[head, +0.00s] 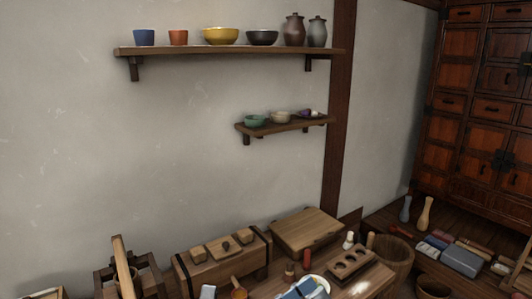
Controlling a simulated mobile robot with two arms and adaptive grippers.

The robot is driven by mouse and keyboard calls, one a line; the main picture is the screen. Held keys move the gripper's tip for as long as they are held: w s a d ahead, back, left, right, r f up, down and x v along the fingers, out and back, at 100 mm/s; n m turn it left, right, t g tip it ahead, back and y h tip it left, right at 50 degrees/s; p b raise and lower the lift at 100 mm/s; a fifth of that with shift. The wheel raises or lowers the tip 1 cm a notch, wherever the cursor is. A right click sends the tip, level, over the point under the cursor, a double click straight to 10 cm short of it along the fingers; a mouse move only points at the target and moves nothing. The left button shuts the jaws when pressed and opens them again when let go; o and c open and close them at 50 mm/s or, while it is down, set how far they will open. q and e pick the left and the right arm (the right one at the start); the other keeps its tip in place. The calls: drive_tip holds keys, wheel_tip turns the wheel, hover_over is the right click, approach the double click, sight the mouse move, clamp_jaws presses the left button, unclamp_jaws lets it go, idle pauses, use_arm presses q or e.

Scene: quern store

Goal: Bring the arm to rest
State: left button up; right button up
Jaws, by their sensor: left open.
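My left gripper shows at most as a small part at the bottom edge of the head view. A blue-grey piece (303,289) there, over a pale round dish, may belong to it, but I cannot tell for sure. I see nothing held. My right gripper is not in view.
A worktop along the bottom holds a long wooden box (222,262), a flat wooden box (306,230), a holed wooden block (352,266) and small tools. Two wall shelves (230,50) (285,127) carry bowls and jars. A drawer cabinet (480,110) stands right.

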use_arm(q)
drive_tip(key=w+a+f+n+t+y, duration=0.4)
drive_tip(key=a+n+y, duration=0.35)
drive_tip(key=n, duration=0.45)
drive_tip(key=w+a+f+n+t+y, duration=0.1)
drive_tip(key=w+a+n+t+y, duration=0.2)
drive_tip(key=a+n+t+y, duration=0.6)
drive_tip(key=s+a+f+n+g+y, duration=0.2)
drive_tip(key=a+f+n+g, duration=0.3)
drive_tip(key=f, duration=0.3)
drive_tip(key=s+a+f+n+g+y, duration=0.3)
drive_tip(key=f+n+g, duration=0.2)
drive_tip(key=f+n, duration=0.25)
drive_tip(key=s+a+f+n+g+h, duration=0.1)
drive_tip(key=s+f+n+g, duration=0.2)
drive_tip(key=s+f+g, duration=0.45)
drive_tip(key=s+a+f+n+g, duration=0.15)
drive_tip(key=s+f+n, duration=0.25)
drive_tip(key=s, duration=0.7)
wheel_tip(320, 180, down, 25)
drive_tip(key=g, duration=0.1)
drive_tip(key=s+a+f+g, duration=0.1)
drive_tip(key=s+a+f, duration=0.1)
drive_tip(key=s+f, duration=1.5)
drive_tip(key=shift+s+a+f+m+g, duration=0.25)
drive_tip(key=shift+s+a+m+g, duration=0.1)
drive_tip(key=shift+m, duration=0.1)
